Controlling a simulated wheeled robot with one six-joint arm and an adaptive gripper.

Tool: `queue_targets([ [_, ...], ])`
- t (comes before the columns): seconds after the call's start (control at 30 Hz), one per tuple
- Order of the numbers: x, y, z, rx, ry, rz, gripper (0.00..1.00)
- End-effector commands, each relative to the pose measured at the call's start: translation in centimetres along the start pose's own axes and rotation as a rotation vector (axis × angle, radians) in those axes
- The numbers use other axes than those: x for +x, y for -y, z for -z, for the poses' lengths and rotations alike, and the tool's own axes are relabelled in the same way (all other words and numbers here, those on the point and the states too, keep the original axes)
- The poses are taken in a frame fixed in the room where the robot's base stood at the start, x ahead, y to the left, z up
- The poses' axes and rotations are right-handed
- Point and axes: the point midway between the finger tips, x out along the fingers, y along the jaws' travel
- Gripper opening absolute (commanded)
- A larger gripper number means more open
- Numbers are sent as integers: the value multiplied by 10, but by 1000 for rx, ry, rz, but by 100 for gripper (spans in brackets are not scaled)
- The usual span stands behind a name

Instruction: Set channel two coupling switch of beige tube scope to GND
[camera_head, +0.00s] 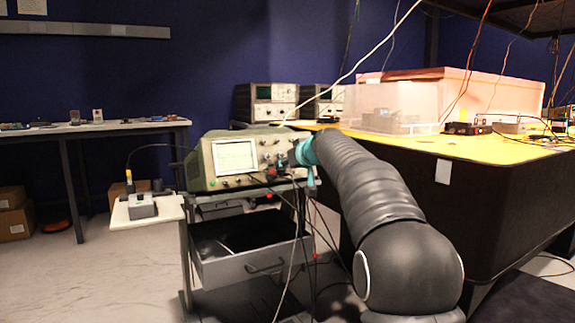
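The beige tube scope (217,160) stands on top of a grey cart, with its lit screen (235,156) and its panel of knobs facing me. My black arm reaches in from the lower right. My gripper (292,158), with a teal part behind it, is at the right side of the scope's front panel, at or very close to the controls. It covers part of that panel. The channel two coupling switch is too small to make out. I cannot tell whether the fingers touch the panel or whether they are open or shut.
The cart has an open drawer (250,268) below, with cables hanging in front. A soldering station (142,205) sits on the cart's side shelf (122,217). A large bench with a yellow top (445,148) and dark sides stands close on the right. Floor at the lower left is clear.

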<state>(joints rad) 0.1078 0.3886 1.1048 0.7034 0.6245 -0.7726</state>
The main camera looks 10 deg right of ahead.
Motion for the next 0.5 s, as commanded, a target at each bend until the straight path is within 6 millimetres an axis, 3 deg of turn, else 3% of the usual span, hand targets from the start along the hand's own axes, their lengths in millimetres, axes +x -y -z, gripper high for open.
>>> queue_targets([
  [0.07, 0, 0, 0, 0, 0, 0, 33],
  [0.2, 0, 0, 0, 0, 1, 0, 0],
  [0.5, 0, 1, -1, 0, 1, 1, 0],
])
